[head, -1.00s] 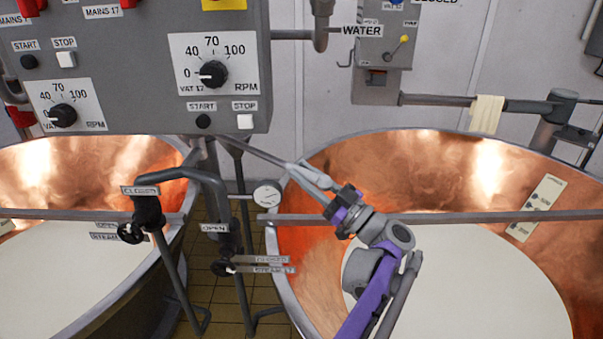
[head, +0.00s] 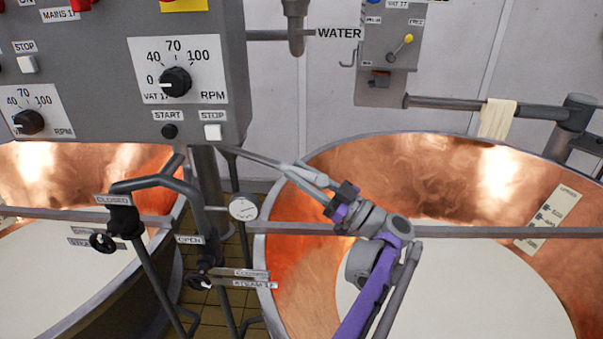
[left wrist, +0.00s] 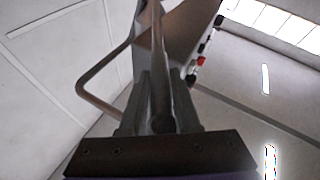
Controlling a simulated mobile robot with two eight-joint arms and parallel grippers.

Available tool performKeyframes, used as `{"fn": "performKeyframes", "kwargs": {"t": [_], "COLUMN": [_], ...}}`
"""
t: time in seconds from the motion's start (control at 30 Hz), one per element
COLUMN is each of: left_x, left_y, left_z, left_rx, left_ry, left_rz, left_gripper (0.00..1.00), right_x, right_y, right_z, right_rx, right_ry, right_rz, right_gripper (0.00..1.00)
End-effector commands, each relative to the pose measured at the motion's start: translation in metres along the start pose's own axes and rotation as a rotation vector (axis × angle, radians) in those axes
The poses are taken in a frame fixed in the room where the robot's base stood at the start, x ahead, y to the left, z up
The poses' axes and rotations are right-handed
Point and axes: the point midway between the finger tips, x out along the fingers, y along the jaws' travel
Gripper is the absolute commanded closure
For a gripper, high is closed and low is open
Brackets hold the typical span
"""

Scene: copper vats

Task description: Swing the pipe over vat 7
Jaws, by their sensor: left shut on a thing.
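The grey pipe (head: 256,158) reaches from under the control panel down to my left gripper (head: 300,174). The left gripper is shut on it, above the near left rim of the right copper vat (head: 305,280). In the left wrist view, the pipe (left wrist: 157,50) runs up between the gripper's fingers (left wrist: 160,105), with a bent grey bar (left wrist: 95,80) beside it. The left copper vat (head: 110,160) stands at the left. Both vats hold pale liquid. I see no clear vat 7 label. My right gripper is not in view.
The control panel (head: 100,100), with dials and buttons, hangs above and left of the gripper. Valve pipes (head: 130,215) and a gauge (head: 243,208) stand between the vats. A grey rail (head: 480,231) crosses the right vat. A cloth (head: 497,119) hangs on a bar behind.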

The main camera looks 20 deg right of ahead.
Motion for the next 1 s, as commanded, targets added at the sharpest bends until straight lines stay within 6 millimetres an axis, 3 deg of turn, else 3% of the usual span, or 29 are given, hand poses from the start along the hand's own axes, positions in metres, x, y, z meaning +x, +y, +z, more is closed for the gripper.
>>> {"fn": "performKeyframes", "kwargs": {"t": [0.57, 0.6, 0.73, 1.0], "left_x": [0.0007, 0.0007, 0.0004, 0.0004], "left_y": [0.0038, 0.0038, 0.0033, 0.002], "left_z": [-0.0049, -0.005, -0.0046, -0.0032], "left_rx": [0.005, 0.005, 0.005, 0.004], "left_ry": [0.006, 0.006, 0.006, 0.003], "left_rz": [0.006, 0.006, 0.004, 0.0], "left_gripper": [1.0, 0.67, 0.44, 0.41], "right_x": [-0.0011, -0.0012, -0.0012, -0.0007], "right_y": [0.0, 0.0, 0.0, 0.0], "right_z": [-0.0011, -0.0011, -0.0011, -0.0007], "right_rx": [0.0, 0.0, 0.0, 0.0], "right_ry": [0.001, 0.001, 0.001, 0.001], "right_rz": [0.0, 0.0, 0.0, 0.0], "right_gripper": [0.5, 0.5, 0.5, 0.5]}}
